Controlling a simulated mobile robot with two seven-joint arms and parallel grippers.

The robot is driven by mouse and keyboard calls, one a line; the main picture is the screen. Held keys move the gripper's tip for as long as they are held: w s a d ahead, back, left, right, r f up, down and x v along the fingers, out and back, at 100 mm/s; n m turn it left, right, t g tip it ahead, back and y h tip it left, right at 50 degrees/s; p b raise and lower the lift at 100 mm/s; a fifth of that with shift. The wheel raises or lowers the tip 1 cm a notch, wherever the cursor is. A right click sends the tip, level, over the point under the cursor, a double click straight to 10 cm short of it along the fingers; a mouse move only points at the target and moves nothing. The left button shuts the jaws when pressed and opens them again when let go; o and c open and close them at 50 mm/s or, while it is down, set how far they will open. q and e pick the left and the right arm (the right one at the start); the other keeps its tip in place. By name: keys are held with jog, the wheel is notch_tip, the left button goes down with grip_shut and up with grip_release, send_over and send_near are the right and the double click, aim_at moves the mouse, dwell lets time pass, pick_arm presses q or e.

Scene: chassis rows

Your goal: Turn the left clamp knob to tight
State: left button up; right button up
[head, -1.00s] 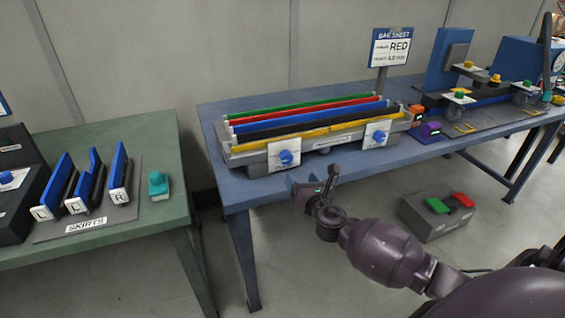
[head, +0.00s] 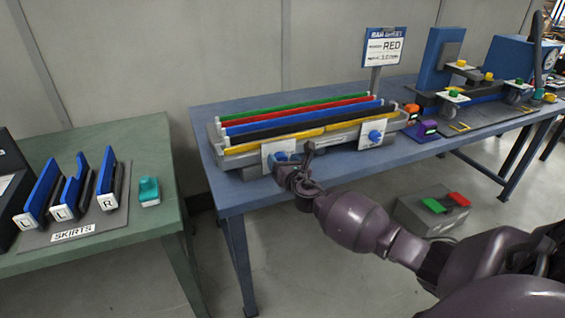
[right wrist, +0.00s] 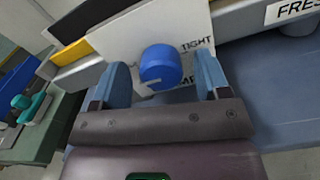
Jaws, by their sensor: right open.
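The left clamp knob (right wrist: 160,66) is a blue round knob on a white plate (right wrist: 125,35) at the front of the grey bar fixture (head: 220,147). The word TIGHT shows to the knob's upper right in the right wrist view; other lettering is partly hidden. My right gripper (right wrist: 164,85) is open, with one blue finger on each side of the knob and visible gaps to it. In the head view the right gripper (head: 291,163) covers most of this knob. The right clamp knob (head: 375,135) sits on its own white plate. My left gripper is not in view.
The fixture holds several coloured bars on a blue table (head: 235,195). A green table (head: 150,222) with blue skirts (head: 106,180) and a teal knob-like piece (head: 149,190) stands left. A grey box (head: 430,215) with green and red buttons is on the floor.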

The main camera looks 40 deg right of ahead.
jog(key=c, duration=0.9)
